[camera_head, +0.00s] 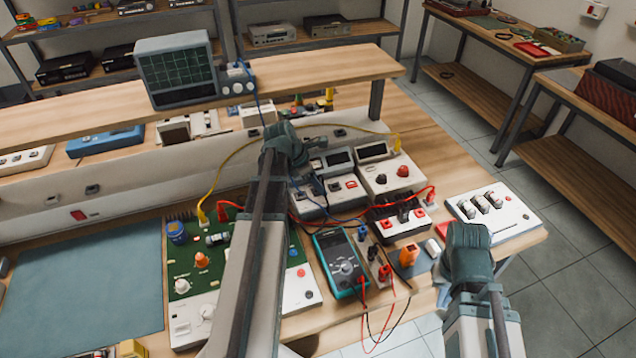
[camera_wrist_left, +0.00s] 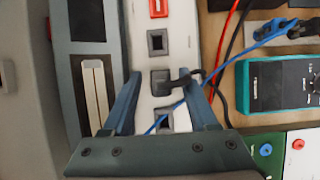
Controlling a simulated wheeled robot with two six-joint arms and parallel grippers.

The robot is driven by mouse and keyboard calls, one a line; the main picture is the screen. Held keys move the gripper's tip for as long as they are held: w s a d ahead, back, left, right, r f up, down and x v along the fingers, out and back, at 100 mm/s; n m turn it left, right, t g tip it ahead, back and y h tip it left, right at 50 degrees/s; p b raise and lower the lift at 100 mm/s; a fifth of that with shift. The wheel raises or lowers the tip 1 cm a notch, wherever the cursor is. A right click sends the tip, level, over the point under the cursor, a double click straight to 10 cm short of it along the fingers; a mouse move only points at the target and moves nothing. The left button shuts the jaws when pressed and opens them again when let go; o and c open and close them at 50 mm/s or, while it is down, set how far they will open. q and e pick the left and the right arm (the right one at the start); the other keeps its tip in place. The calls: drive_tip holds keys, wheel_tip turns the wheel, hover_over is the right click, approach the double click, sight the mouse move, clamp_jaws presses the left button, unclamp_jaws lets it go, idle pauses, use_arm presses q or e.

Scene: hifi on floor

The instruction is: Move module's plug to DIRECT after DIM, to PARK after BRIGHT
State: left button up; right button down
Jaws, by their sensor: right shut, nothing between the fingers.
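My left gripper (camera_head: 300,174) reaches over the white instruments at the middle of the bench. In the left wrist view its two fingers (camera_wrist_left: 163,80) are apart, one on each side of a black plug (camera_wrist_left: 160,82) with a dark cable. The plug sits in the middle of a white panel (camera_wrist_left: 140,30), between an empty dark socket (camera_wrist_left: 157,43) and another socket (camera_wrist_left: 166,118) partly hidden by a blue wire. No DIM, BRIGHT, DIRECT or PARK label is readable. My right gripper (camera_head: 448,288) is shut and empty by the bench's front edge; its fingers are mostly hidden.
A teal multimeter (camera_head: 341,264) with leads lies in front of the instruments. A green circuit board (camera_head: 190,262) is left of my left arm. Red, yellow and blue wires cross the bench. A blue-grey mat (camera_head: 90,285) is clear.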

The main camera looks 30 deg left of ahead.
use_arm(q)
drive_tip(key=p+v, duration=1.2)
drive_tip(key=v, duration=0.2)
drive_tip(key=shift+p, duration=0.3)
wheel_tip(320, 180, up, 5)
drive_tip(key=p, duration=0.4)
drive_tip(key=shift+f+p, duration=0.1)
drive_tip(key=shift+p, duration=0.3)
idle(0.3)
